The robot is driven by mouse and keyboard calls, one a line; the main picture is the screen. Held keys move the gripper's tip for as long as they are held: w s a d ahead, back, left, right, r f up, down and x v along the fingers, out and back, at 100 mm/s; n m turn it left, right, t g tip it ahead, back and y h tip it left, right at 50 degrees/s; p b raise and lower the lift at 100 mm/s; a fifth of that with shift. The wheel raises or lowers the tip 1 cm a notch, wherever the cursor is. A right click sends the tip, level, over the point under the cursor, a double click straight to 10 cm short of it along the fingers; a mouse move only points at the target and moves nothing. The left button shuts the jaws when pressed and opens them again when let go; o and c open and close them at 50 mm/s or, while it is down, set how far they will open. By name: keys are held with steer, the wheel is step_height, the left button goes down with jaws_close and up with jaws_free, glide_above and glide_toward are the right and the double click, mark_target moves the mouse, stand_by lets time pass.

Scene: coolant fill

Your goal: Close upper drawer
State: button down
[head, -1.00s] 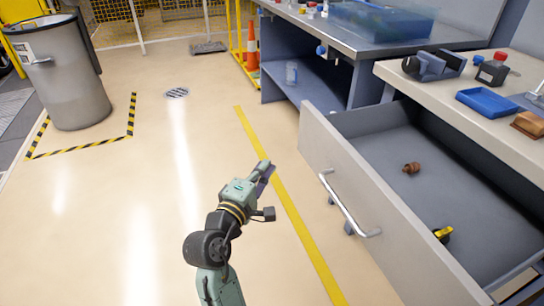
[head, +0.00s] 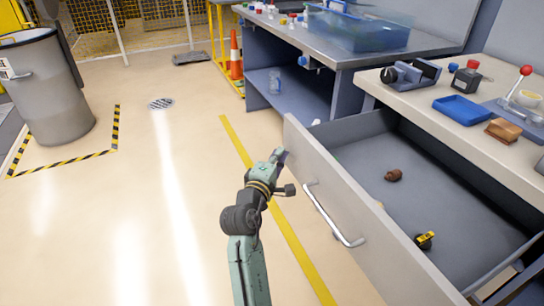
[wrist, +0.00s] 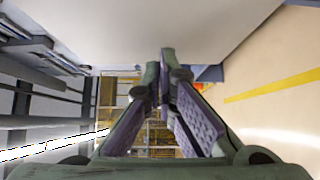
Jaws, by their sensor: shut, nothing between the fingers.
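The upper drawer (head: 325,190) is pulled well out of the workbench on the right in the head view. Its grey front panel carries a metal bar handle (head: 333,216). Inside lie a brown fitting (head: 393,175) and a black and yellow item (head: 425,240). My gripper (head: 280,155) is just left of the panel's far part, beyond the handle; I cannot tell whether it touches the panel. In the wrist view my gripper (wrist: 163,85) has its fingertips together with nothing between them. A broad pale surface fills the top of that view.
The worktop (head: 480,120) above the drawer holds a blue tray (head: 462,110) and a vise-like tool (head: 411,74). A second bench (head: 345,45) stands behind. A grey bin (head: 45,90) and a traffic cone (head: 236,60) stand farther off. The floor left of the drawer is clear.

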stand_by(0.3)
steer(key=w+d+p, duration=0.2)
steer(key=d, duration=0.4)
steer(key=w+d+p, duration=0.2)
steer(key=d+p, duration=0.1)
steer(key=d, duration=0.3)
steer(key=w+d+p, duration=0.2)
steer(key=d, duration=0.4)
steer(key=shift+w+d+r, duration=0.25)
steer(key=shift+w+d, duration=0.05)
steer(key=shift+d, duration=0.1)
steer(key=b, duration=0.2)
glide_toward(378, 121)
steer(key=x, duration=0.2)
steer(key=a+x, duration=0.1)
steer(key=x, duration=0.1)
steer(key=shift+w+d+f, duration=0.1)
steer(key=shift+w+d, duration=0.1)
steer(key=shift+w, duration=0.3)
steer(key=shift+w+d, duration=0.2)
steer(key=shift+d, duration=0.35)
steer(key=shift+r, duration=0.2)
